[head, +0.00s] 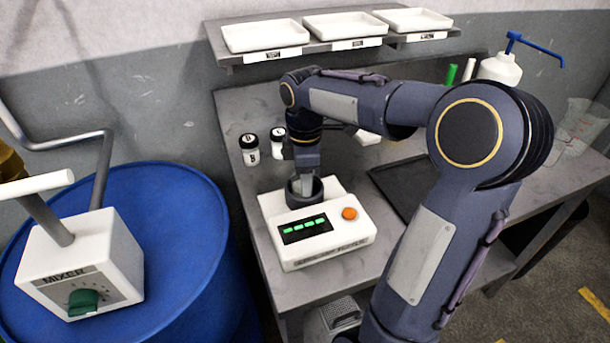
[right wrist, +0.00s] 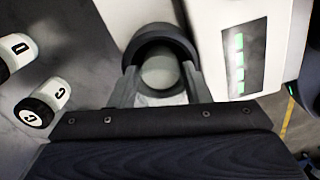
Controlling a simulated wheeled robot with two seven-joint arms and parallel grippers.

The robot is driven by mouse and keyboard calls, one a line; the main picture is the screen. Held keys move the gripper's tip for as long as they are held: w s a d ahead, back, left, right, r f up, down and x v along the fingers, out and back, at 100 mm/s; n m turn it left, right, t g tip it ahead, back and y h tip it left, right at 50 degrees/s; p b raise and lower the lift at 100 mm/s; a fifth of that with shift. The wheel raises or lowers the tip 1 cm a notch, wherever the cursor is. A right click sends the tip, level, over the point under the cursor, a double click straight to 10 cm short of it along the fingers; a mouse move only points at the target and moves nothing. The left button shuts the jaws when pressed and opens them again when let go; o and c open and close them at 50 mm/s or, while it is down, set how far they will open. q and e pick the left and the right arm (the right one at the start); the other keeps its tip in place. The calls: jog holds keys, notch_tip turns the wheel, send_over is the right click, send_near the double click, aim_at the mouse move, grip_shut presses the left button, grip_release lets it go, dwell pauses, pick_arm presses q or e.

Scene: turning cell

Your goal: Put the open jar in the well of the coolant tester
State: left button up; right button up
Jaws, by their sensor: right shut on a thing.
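The coolant tester (head: 330,240) is a white box with a green-lit display and an orange button, on the grey bench. Its well is a dark round collar (head: 316,193) on top, also seen in the right wrist view (right wrist: 150,34). My right gripper (head: 303,182) points down at the well. In the right wrist view its two fingers (right wrist: 160,88) are shut on the open jar (right wrist: 160,72), a pale round shape showing no lid. The jar lies within the collar's outline; how deep it sits is hidden. My left gripper is not in view.
Black-lidded white jars (head: 250,155) stand left behind the tester; the right wrist view shows jars marked D (right wrist: 15,52) and C (right wrist: 42,100). A dark tray (head: 392,190) lies right of the tester. A blue drum (head: 180,240) with a mixer (head: 85,265) stands left.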

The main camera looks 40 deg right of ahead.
jog(key=o, duration=1)
jog(key=shift+f, duration=0.1)
jog(key=shift+o, duration=0.2)
notch_tip(320, 180, up, 12)
jog(key=p, duration=0.2)
jog(key=s+a+f+m+t+y, duration=0.1)
jog(key=s+a+f+m+t, duration=0.1)
jog(key=s+a+f+m, duration=0.1)
jog(key=s+a+f+m+t+y, duration=0.1)
jog(key=s+a+f+m, duration=0.3)
jog(key=s, duration=0.4)
jog(key=s+a+f+m+t+y, duration=0.1)
jog(key=s+a+f+m+t, duration=0.1)
jog(key=s+a+f+m, duration=0.2)
jog(key=shift+s+a+f+m+t+y, duration=0.1)
jog(key=shift+s+a+m+t+y, duration=0.1)
jog(key=shift+s+a+m, duration=0.45)
jog(key=shift+s+a+f+m+t+y, duration=0.1)
jog(key=shift+s+a+m+y, duration=0.1)
jog(key=shift+s+a+m, duration=0.4)
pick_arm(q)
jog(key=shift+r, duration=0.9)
pick_arm(e)
jog(key=shift+w+a, duration=0.1)
jog(key=shift+w, duration=0.1)
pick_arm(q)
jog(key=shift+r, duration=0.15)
pick_arm(e)
jog(key=shift+r, duration=0.1)
